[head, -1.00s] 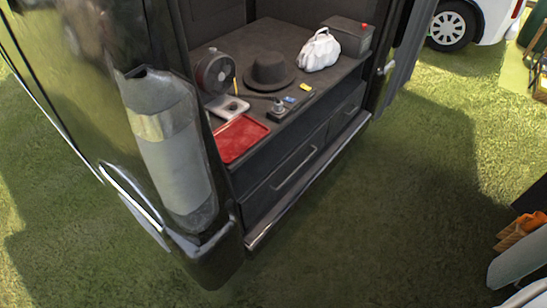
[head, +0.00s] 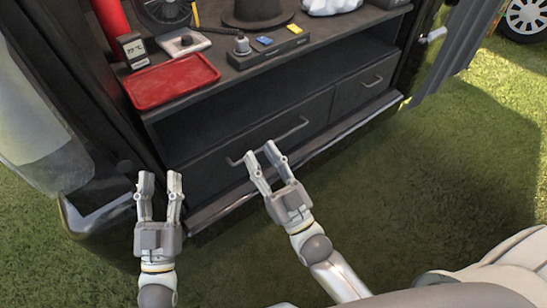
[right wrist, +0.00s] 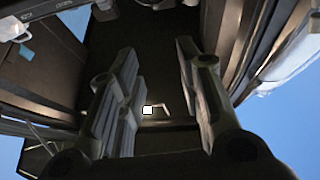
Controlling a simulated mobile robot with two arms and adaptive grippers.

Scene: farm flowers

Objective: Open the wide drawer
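The wide drawer (head: 214,178) is a dark front low in the black cabinet and looks shut. Its long bar handle (head: 293,131) runs across the front. My right gripper (head: 261,153) is open, its fingertips at the handle's left part in the head view, hiding some of it. I cannot tell whether they touch it. In the right wrist view the two fingers (right wrist: 158,95) are apart, with a pale handle-like bar (right wrist: 161,108) seen between them. My left gripper (head: 159,184) is open and empty, in front of the cabinet's left end.
A narrower drawer (head: 348,101) with its own handle sits to the right. The top holds a red tray (head: 173,81), a dark hat (head: 258,12) and small items. A sill (head: 217,208) runs below the drawers. Grass (head: 440,160) is open in front.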

